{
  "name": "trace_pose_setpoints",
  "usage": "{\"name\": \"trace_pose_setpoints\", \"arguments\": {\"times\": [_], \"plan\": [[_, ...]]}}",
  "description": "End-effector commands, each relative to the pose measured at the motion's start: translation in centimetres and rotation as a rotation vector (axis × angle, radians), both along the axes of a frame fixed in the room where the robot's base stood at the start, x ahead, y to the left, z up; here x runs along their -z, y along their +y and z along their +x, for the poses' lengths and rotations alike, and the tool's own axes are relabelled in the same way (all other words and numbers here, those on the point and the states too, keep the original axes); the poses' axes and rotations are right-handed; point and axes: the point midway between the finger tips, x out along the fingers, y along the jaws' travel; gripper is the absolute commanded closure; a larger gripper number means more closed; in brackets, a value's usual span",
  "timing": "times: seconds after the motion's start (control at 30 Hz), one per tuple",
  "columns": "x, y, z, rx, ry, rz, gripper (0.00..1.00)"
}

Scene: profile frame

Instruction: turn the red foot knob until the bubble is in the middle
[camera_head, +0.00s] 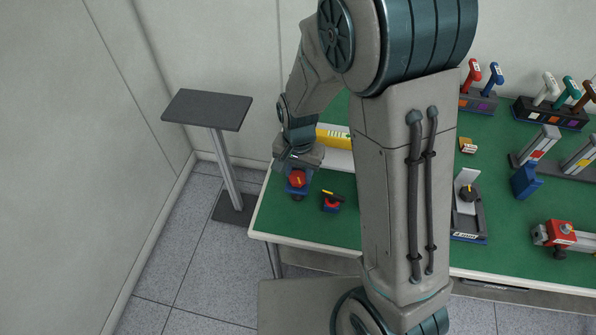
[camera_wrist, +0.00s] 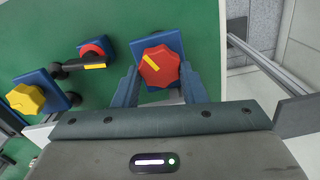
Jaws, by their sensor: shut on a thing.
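The red foot knob (camera_wrist: 160,66), with a yellow mark on its top, sits on a blue block. It also shows in the head view (camera_head: 297,179), at the table's left front. My gripper (camera_wrist: 160,82) has one finger on each side of the red knob and is shut on it; in the head view my gripper (camera_head: 298,163) is right above the knob. A yellow level (camera_head: 333,138) lies on a pale beam behind my gripper, partly hidden by my arm. Its bubble is too small to tell.
A red dial with a yellow pointer (camera_wrist: 92,52) is beside the knob, and a yellow knob (camera_wrist: 25,98) is farther left. The green table (camera_head: 320,229) holds levers and fixtures at right. A dark-topped stand (camera_head: 207,109) is left of the table.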

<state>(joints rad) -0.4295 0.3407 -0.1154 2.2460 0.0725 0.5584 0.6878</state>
Motion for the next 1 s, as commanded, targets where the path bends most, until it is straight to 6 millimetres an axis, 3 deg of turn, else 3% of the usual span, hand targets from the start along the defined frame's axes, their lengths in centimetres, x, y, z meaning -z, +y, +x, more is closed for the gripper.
{"name": "trace_pose_setpoints", "arguments": {"times": [0.6,1.0], "plan": [[-0.24,-0.19,-0.19,0.568,-0.001,0.000,0.85],[-0.17,-0.29,-0.26,0.799,-0.001,0.000,0.85]]}}
